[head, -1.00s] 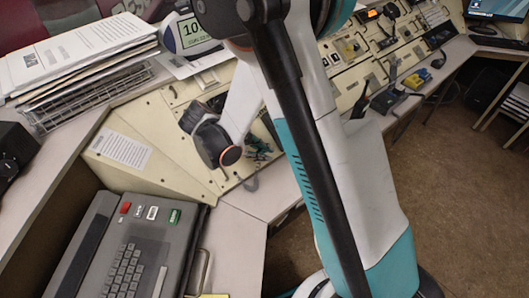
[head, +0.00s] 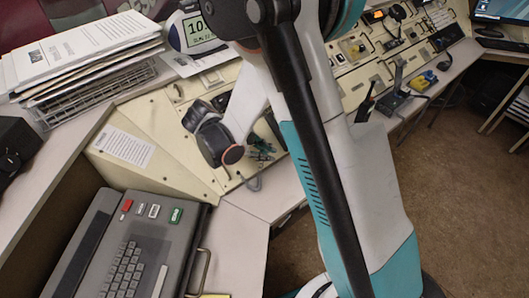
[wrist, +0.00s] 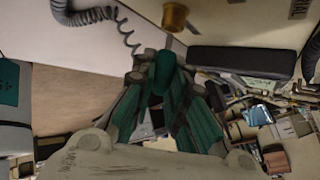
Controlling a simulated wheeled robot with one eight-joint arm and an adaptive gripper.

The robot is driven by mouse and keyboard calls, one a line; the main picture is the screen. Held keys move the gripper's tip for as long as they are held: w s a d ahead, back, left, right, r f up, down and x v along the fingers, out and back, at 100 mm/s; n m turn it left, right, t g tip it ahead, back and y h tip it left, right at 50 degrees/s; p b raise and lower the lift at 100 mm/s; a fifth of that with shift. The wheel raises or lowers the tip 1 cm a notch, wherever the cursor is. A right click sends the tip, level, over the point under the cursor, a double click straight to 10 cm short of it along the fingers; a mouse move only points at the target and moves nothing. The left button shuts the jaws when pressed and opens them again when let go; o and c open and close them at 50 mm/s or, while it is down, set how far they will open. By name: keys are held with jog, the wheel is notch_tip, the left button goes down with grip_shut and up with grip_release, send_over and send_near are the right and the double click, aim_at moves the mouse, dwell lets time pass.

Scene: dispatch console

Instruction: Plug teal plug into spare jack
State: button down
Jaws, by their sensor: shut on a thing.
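My gripper (wrist: 163,82) fills the middle of the wrist view, with its dark fingers closed together at the tips. Between the tips is a teal plug (wrist: 163,70), its rounded end pointing up in the picture. A brass-coloured round fitting (wrist: 175,17) stands on the pale panel just beyond the plug, apart from it; I cannot tell whether it is the spare jack. In the head view my gripper (head: 262,150) is small, low over the console, and partly hidden by my arm. The plug is too small to make out there.
A dark padded bar (wrist: 243,61) lies right of the plug, and a coiled cord (wrist: 92,14) hangs at upper left. The sloped console (head: 165,165) carries a paper label. A grey keyboard unit (head: 130,250) stands in front, with stacked papers (head: 85,55) behind left.

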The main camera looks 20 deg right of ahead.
jog(key=shift+w+a+f+b, duration=0.1)
jog(key=shift+w+f+b, duration=0.15)
jog(key=shift+f+b, duration=0.25)
jog(key=shift+w+a+f+b, duration=0.1)
jog(key=shift+w+f+b, duration=0.15)
jog(key=shift+f+b, duration=0.2)
dwell(2.8)
jog(key=c, duration=1.5)
grip_release()
jog(key=shift+w, duration=0.1)
jog(key=shift+r, duration=0.1)
jog(key=v, duration=1.2)
